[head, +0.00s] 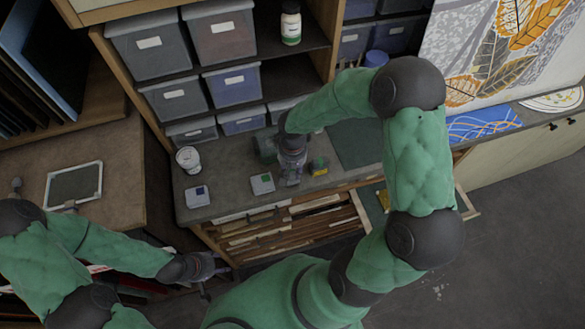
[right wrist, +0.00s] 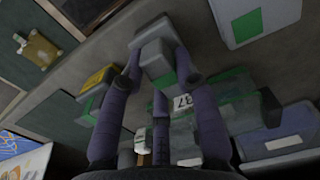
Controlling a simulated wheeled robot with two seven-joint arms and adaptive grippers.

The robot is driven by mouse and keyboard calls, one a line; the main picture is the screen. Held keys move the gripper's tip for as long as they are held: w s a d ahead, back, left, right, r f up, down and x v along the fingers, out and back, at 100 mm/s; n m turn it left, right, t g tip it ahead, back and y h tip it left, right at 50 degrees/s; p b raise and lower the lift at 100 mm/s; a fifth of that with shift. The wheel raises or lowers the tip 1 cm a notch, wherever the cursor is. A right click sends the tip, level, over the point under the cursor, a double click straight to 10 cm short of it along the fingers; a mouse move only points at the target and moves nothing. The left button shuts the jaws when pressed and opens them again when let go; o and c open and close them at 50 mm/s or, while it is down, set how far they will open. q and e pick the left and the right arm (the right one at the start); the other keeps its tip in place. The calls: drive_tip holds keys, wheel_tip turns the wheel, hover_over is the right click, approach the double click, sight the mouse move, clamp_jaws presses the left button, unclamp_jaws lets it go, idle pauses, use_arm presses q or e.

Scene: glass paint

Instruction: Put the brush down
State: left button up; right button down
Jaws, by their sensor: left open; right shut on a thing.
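My right gripper (head: 291,158) is low over the grey counter in the head view. In the right wrist view its fingers (right wrist: 160,75) close around a small pale grey piece with a green patch (right wrist: 157,45). I cannot tell whether this piece is the brush; no bristles or handle show clearly. My left gripper (head: 207,268) is open and empty, in front of the counter at the lower left. A white block with a green square (head: 263,183) lies left of my right gripper. A yellow-and-green block (head: 319,165) lies to its right.
A white block with a blue square (head: 197,196) and a white cup (head: 188,159) stand on the counter's left. A green see-through container (head: 265,147) is close behind my right gripper. A dark green mat (head: 355,143) lies to the right. Open drawers (head: 285,222) jut out below.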

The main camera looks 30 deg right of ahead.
drive_tip(key=shift+f, duration=0.1)
drive_tip(key=c, duration=0.9)
unclamp_jaws()
drive_tip(key=shift+r, duration=0.2)
wheel_tip(320, 180, up, 12)
drive_tip(key=shift+f, duration=0.1)
